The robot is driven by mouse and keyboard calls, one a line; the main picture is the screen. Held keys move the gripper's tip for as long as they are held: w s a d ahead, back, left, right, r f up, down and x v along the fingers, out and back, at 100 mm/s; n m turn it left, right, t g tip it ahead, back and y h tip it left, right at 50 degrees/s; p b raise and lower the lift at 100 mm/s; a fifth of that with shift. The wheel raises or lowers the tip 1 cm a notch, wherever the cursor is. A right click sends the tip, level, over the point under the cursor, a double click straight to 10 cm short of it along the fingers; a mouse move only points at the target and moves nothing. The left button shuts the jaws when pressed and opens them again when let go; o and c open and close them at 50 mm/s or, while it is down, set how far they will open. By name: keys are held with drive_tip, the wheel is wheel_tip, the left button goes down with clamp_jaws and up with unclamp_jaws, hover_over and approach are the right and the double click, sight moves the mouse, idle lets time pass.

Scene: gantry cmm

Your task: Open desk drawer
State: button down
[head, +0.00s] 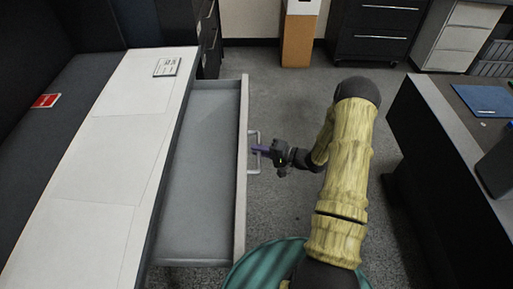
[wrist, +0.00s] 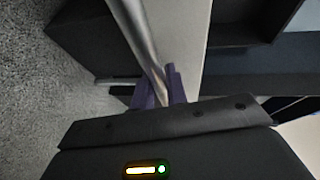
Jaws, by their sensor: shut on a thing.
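The desk drawer (head: 205,165) is pulled well out from under the white desk top (head: 110,140) in the head view. Its inside is grey and looks empty. A metal bar handle (head: 254,135) stands on the outer side of its front panel (head: 241,190). My gripper (head: 262,150) is at the handle, reaching it from the right. In the wrist view the purple fingers of my gripper (wrist: 160,90) are shut on the handle bar (wrist: 143,40). The pale drawer front (wrist: 190,45) shows just beyond the bar.
A small sign (head: 167,67) lies on the desk's far end. Another desk (head: 450,130) with a blue folder (head: 484,99) stands at right. Dark cabinets (head: 376,30) and an orange-fronted bin (head: 298,40) stand at the back.

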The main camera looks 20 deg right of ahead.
drive_tip(key=shift+s, duration=0.1)
drive_tip(key=c, duration=1.4)
unclamp_jaws()
drive_tip(key=p+v, duration=0.1)
drive_tip(key=v, duration=1.6)
drive_tip(key=shift+d, duration=0.1)
